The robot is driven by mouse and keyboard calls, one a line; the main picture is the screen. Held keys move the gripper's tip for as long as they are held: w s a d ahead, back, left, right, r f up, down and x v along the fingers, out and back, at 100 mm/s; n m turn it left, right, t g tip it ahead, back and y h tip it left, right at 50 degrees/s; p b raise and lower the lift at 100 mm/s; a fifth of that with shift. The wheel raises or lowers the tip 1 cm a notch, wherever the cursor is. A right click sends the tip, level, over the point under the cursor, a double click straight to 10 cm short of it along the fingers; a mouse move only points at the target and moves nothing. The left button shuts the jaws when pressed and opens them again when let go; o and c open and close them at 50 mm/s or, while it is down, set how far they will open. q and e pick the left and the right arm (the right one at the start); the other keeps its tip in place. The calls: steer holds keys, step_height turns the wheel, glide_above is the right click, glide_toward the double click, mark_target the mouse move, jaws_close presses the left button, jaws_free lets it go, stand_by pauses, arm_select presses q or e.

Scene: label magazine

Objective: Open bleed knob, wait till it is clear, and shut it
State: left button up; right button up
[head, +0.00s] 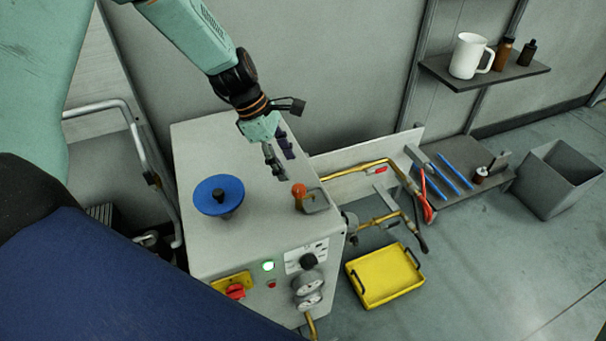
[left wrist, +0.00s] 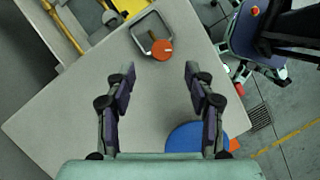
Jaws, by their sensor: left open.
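A round orange-red knob (head: 299,190) stands on top of the grey cabinet (head: 255,235), near its right edge, beside a small metal bracket (head: 316,202). I take it for the bleed knob. It also shows in the left wrist view (left wrist: 161,50), beyond and between my fingertips. My left gripper (head: 284,166) is open and empty above the cabinet top, a little behind and left of the knob and apart from it. Its two fingers also show in the left wrist view (left wrist: 160,70). My right gripper does not show in the head view.
A blue disc (head: 219,195) sits on the cabinet top at left. The front carries gauges (head: 308,290), a black knob (head: 308,261), a green light (head: 268,266) and a red switch (head: 235,291). Brass pipes (head: 350,170) and a yellow tray (head: 385,275) lie right. A shelf (head: 490,72) holds a jug (head: 467,56).

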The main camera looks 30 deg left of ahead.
mark_target(298, 188)
arm_select(q)
steer(key=b+x, duration=0.2)
steer(key=x, duration=0.4)
steer(key=shift+s+d+f+b, duration=0.1)
steer(key=shift+f+b, duration=0.15)
steer(key=shift+b, duration=0.15)
steer(key=shift+d+f, duration=0.15)
steer(key=shift+f, duration=0.25)
steer(key=shift+s, duration=0.15)
steer(key=shift+w+d, duration=0.1)
steer(key=shift+w, duration=0.15)
steer(key=shift+c, duration=1)
steer(key=shift+s, duration=0.15)
steer(key=c, duration=0.5)
jaws_close()
